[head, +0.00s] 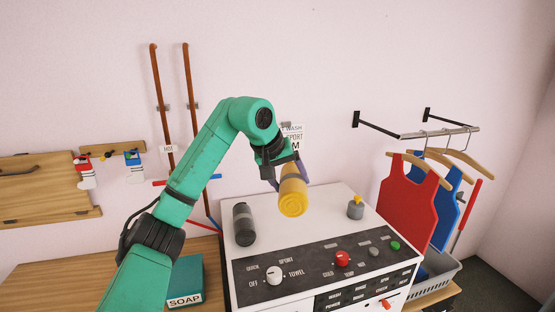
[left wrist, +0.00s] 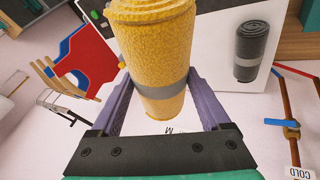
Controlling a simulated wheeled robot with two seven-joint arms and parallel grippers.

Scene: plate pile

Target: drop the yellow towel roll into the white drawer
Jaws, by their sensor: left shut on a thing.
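The yellow towel roll (head: 292,196) with a grey band is held in my left gripper (head: 287,180), above the white machine's top. In the left wrist view the yellow towel roll (left wrist: 158,50) stands between the two purple fingers of the left gripper (left wrist: 160,95), which are shut on it. The white machine (head: 330,200) has a dark control panel; a white drawer cannot be made out clearly at its front. My right gripper is not in view.
A dark grey roll (head: 243,225) stands on the machine's top at left, and a small grey weight-like object (head: 355,207) at right. A teal soap box (head: 186,281) is on the wooden counter. Red and blue shirts (head: 408,200) hang at right above a grey basket (head: 436,272).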

